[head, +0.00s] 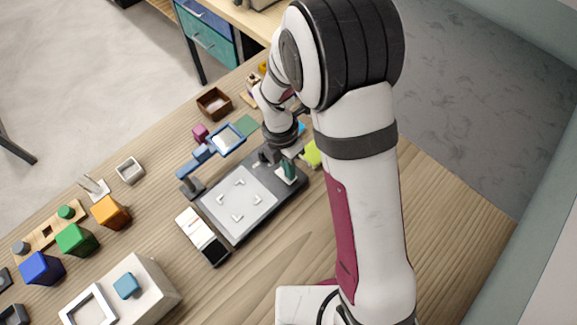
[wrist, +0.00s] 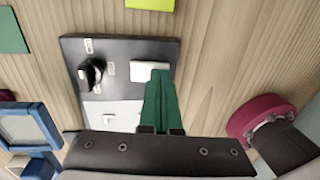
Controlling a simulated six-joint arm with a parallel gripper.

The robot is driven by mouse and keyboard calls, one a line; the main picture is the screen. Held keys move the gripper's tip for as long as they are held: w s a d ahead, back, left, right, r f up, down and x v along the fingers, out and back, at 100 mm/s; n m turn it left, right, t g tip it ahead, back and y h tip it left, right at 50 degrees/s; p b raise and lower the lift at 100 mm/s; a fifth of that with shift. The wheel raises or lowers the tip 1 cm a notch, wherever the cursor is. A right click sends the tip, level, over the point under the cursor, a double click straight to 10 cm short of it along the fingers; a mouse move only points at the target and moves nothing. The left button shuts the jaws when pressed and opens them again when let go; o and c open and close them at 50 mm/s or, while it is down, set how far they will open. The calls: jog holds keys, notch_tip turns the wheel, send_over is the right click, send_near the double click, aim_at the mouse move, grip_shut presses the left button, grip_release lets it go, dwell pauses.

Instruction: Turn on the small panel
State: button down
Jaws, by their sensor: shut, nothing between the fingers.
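The small panel is a dark slab (head: 226,228) with a pale pad (head: 240,204) bearing corner marks. It lies flat on the table. In the wrist view its dark end (wrist: 120,52) carries a black knob (wrist: 92,72) with small white labels around it, and a white square plate (wrist: 143,72). My gripper's green fingers (wrist: 157,78) are shut and empty, and their tips overlap the right part of the white plate. In the head view my gripper (head: 289,176) points down over this end of the panel. I cannot tell whether the tips touch the plate.
A blue-framed lens on an arm (head: 226,138) stands at the panel's far left. A white-and-black block (head: 203,237) lies by its left edge. Coloured cubes (head: 76,239) and a white box (head: 150,292) are at the lower left.

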aim_at(278, 169)
jog(key=shift+f, duration=0.15)
jog(key=shift+w+a, duration=0.55)
jog(key=shift+r, duration=0.2)
jog(key=shift+r, duration=0.25)
notch_tip(278, 169, up, 13)
jog(key=w+a, duration=0.1)
jog(key=shift+w+a+r, duration=0.15)
jog(key=shift+w+a, duration=0.1)
jog(key=shift+a, duration=0.05)
